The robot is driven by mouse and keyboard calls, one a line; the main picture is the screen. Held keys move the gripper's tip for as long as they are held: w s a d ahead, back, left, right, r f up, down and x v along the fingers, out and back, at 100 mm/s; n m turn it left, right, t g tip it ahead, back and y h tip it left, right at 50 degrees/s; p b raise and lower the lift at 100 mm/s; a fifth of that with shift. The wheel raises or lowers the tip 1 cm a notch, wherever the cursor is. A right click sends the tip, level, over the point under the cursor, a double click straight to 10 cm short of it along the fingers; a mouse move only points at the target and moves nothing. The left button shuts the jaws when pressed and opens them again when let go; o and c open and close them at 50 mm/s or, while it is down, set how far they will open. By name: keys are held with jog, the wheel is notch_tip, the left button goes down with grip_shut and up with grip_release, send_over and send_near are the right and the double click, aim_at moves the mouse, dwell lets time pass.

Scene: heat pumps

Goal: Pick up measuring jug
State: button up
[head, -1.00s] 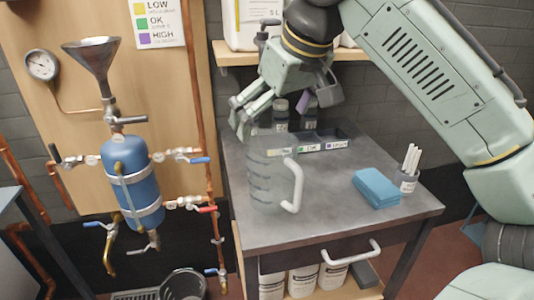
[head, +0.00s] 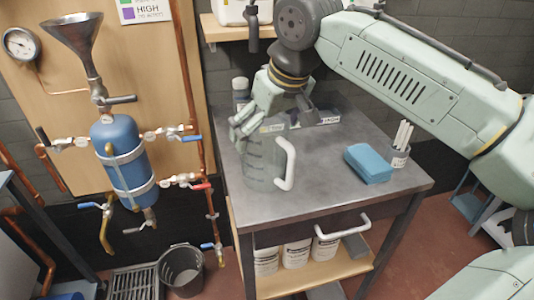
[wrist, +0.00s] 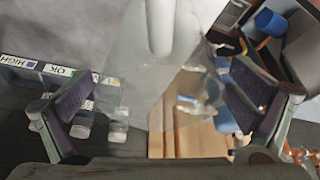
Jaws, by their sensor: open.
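The measuring jug (head: 260,165) is clear, with a white handle (head: 285,164) on its right side, and stands upright on the grey cart top. My gripper (head: 240,130) is at the jug's upper left rim in the head view, pointing down. In the wrist view, the clear jug (wrist: 150,75) and its pale handle (wrist: 160,25) lie between the two spread fingers of my gripper (wrist: 160,100). The fingers are open with gaps on both sides of the jug. In the head view my gripper hides part of the jug's rim.
A blue tank with pipes (head: 122,160) is at left.

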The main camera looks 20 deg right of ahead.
jog(key=shift+f, duration=0.2)
jog(key=shift+c, duration=0.6)
jog(key=c, duration=1.3)
